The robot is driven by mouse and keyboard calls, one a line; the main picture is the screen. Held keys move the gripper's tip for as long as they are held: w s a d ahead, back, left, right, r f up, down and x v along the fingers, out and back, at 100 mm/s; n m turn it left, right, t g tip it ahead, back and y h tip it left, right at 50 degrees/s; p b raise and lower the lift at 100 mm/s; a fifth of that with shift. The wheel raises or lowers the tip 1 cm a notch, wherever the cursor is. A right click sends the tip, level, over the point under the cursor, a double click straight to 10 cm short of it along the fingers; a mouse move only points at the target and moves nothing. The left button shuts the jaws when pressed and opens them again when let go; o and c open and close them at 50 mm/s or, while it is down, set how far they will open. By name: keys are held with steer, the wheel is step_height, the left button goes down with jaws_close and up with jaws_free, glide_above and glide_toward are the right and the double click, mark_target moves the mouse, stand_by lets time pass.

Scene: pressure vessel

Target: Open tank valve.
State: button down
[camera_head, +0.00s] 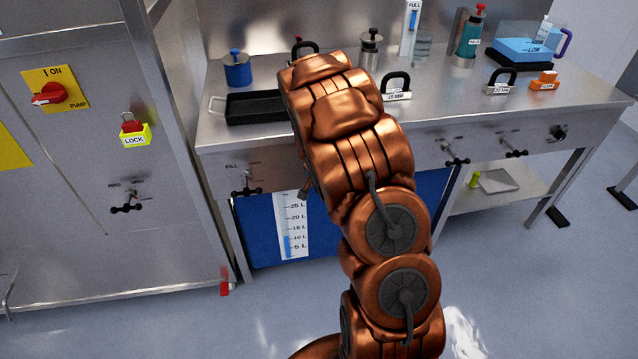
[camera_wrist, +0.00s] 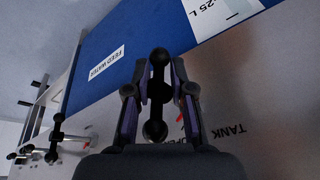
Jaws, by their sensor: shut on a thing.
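The tank valve's black handle (camera_wrist: 158,57) is a bar with round ends; in the wrist view it stands close in front of me on the metal panel. Part of a "TANK" label (camera_wrist: 229,130) shows beside it, along with a partly hidden "OPEN" label. My gripper (camera_wrist: 159,88) has a finger on each side of the handle and is shut on it. The blue feed water tank (camera_wrist: 110,35) lies just beyond. In the head view, my copper-coloured arm hides the tank valve and most of my gripper.
The fill valve (camera_head: 245,188) is left of my arm, and other valves (camera_head: 455,157) are on the bench front to the right. A steel bench (camera_head: 440,108) carries a black tray (camera_head: 250,108) and weights. A cabinet with a red pump switch (camera_head: 50,95) stands left.

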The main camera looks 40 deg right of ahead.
steer(key=shift+d+r+g+h, duration=0.15)
steer(key=shift+d+g+h, duration=0.2)
steer(key=shift+h, duration=0.35)
stand_by(0.9)
steer(key=c, duration=1.2)
jaws_free()
steer(key=shift+s+d, duration=0.1)
steer(key=shift+a, duration=0.25)
steer(key=shift+v, duration=5.95)
